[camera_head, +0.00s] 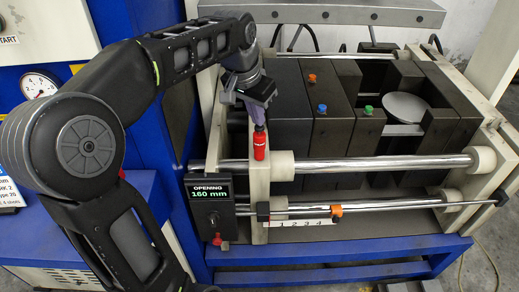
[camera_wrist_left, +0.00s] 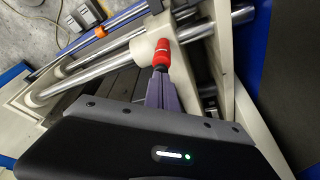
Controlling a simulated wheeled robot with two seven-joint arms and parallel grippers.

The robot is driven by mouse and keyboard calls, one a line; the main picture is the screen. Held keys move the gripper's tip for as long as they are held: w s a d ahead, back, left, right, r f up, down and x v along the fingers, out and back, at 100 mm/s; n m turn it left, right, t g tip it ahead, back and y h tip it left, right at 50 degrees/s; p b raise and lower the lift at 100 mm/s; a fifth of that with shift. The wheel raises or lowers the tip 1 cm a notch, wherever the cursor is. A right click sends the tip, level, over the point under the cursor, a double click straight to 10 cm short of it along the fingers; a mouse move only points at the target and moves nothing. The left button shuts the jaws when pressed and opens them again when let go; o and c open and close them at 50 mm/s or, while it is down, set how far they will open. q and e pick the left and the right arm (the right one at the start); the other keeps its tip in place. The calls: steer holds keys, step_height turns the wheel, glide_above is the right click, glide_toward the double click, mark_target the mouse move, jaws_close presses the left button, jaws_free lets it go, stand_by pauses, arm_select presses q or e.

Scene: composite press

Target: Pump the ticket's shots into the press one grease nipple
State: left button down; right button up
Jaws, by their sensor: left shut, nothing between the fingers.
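The press (camera_head: 350,165) fills the right of the head view, with dark plates between polished tie bars. A red, bottle-shaped fitting (camera_head: 259,145) stands upright on its cream end plate (camera_head: 259,185); it also shows in the left wrist view (camera_wrist_left: 161,54). I cannot tell whether this is the grease nipple. My left gripper (camera_head: 258,122) points down at the top of the red fitting, its fingers shut with nothing between them. In the left wrist view the purple fingertips (camera_wrist_left: 160,76) are at the fitting's end; contact is unclear. My right gripper is not in view. No ticket is readable.
A display (camera_head: 209,191) on the press front reads "OPENING 160 mm". A scale numbered from 1 (camera_head: 300,223) lies below the lower bar, with an orange slider (camera_head: 336,210). Orange, blue and green knobs top the plates. A pressure gauge (camera_head: 38,85) is at left.

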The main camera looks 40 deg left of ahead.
arm_select(q)
steer(key=shift+f, duration=0.45)
steer(key=shift+f+b, duration=0.6)
steer(key=shift+b, duration=0.05)
steer(key=shift+r, duration=0.2)
steer(key=shift+r+p, duration=0.6)
steer(key=shift+p, duration=0.05)
steer(key=shift+f, duration=0.2)
